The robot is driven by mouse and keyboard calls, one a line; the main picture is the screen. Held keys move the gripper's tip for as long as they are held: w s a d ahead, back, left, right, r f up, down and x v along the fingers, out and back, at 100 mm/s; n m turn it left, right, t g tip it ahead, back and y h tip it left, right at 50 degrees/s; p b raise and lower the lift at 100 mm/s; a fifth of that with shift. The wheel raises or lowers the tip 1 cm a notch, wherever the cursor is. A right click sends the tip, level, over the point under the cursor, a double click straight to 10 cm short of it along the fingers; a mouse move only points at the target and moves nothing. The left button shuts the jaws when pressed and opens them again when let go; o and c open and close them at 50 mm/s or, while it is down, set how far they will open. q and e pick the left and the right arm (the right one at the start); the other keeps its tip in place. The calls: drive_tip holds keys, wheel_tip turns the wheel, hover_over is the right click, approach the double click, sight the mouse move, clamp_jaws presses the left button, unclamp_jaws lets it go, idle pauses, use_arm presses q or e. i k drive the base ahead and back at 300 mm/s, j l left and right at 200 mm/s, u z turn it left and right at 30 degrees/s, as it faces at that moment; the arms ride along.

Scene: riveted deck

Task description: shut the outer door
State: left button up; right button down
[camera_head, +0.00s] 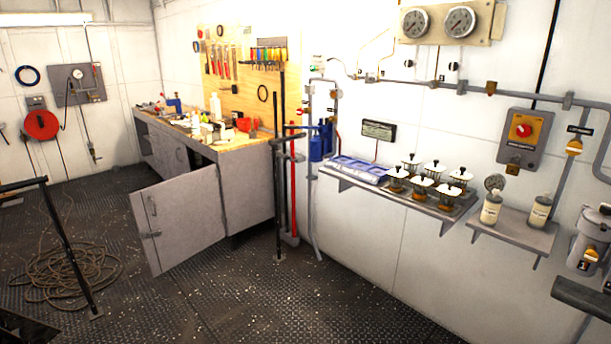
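A grey cabinet door (180,222) stands swung open at the near end of the workbench cabinet (252,190). It sticks out to the left over the deck, with its handle (151,205) near its free left edge. A dark gap into the cabinet shows above and behind it. I cannot tell from this view alone which one is called the outer door. Neither of my grippers is in view, and nothing is seen touching the open door.
Black rail posts stand at the left (68,250) and by the bench's near corner (280,180). A coiled rope (65,272) lies on the deck left of the door. Wall shelves with jars (510,230) line the right. The deck in front (250,300) is clear.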

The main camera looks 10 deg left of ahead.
sight(187, 209)
drive_tip(key=i+j+u, duration=0.1)
drive_tip(key=i+u, duration=1.2)
drive_tip(key=i, duration=0.55)
drive_tip(key=i+j, duration=0.1)
drive_tip(key=i, duration=0.5)
drive_tip(key=i+j, duration=0.1)
drive_tip(key=i, duration=0.45)
drive_tip(key=i+j, duration=0.1)
drive_tip(key=i, duration=0.5)
